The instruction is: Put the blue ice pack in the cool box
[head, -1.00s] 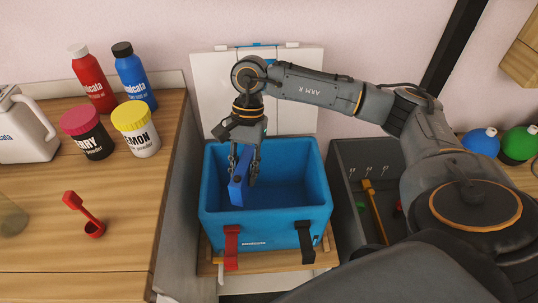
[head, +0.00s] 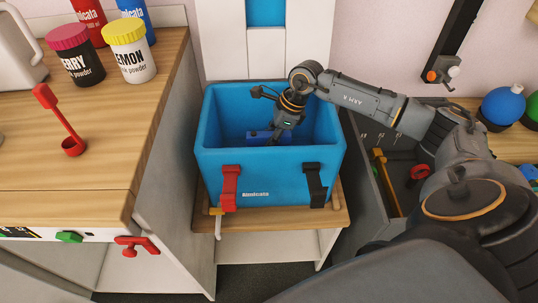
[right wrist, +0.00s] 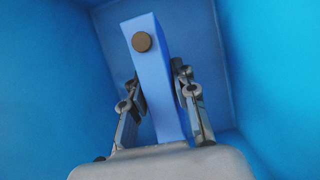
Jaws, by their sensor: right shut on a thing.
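The blue cool box (head: 270,170) stands open on a small wooden stand, with a red strap (head: 229,187) and a black strap (head: 315,183) on its front. My right gripper (head: 276,137) reaches down inside the box. It is shut on the blue ice pack (head: 256,138), which is partly hidden by the gripper in the head view. In the right wrist view the ice pack (right wrist: 158,70), with a brown round cap, stands between the two fingers, with blue box walls (right wrist: 55,110) around it. I cannot tell if it touches the floor. My left gripper is not in view.
A wooden counter (head: 90,190) on the left holds a red scoop (head: 62,122), a cherry powder tub (head: 76,62) and a lemon powder tub (head: 129,52). An open grey drawer (head: 370,175) lies right of the box. White panels (head: 224,50) stand behind the box.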

